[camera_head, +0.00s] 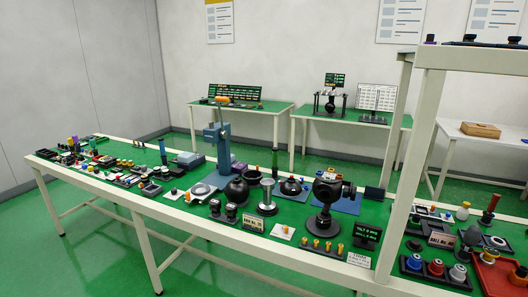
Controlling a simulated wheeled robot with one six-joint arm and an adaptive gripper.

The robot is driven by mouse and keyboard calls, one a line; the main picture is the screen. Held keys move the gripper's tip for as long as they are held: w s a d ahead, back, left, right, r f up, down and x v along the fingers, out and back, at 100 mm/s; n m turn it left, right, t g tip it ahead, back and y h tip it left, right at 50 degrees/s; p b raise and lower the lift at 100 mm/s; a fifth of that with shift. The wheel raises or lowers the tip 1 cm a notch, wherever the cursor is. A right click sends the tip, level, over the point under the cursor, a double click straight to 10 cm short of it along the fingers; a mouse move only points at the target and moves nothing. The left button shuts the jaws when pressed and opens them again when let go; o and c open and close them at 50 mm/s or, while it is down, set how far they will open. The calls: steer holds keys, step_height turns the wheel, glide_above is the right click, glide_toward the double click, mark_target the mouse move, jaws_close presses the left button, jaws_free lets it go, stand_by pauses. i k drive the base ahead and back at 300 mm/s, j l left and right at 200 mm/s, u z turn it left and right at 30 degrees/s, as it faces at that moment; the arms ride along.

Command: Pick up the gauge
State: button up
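The long green-topped table (95,177) holds many small tools and parts, and I cannot tell for certain which one is the gauge. A tall blue stand (223,160) with an orange part at its top rises from the middle of the table. A small black display (368,236) with green characters stands near the front edge, right of a black gimbal-like device (326,195). My gripper does not show in this view, so its state and its distance to these things are hidden.
A pale upright post (408,170) and overhead shelf (480,58) stand at the right. A red tray (492,275) and colored knobs sit at the lower right. Green floor (90,250) is clear at left front. Two back tables (275,107) stand behind.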

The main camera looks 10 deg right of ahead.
mark_target(487, 259)
steer(key=z, duration=1.25)
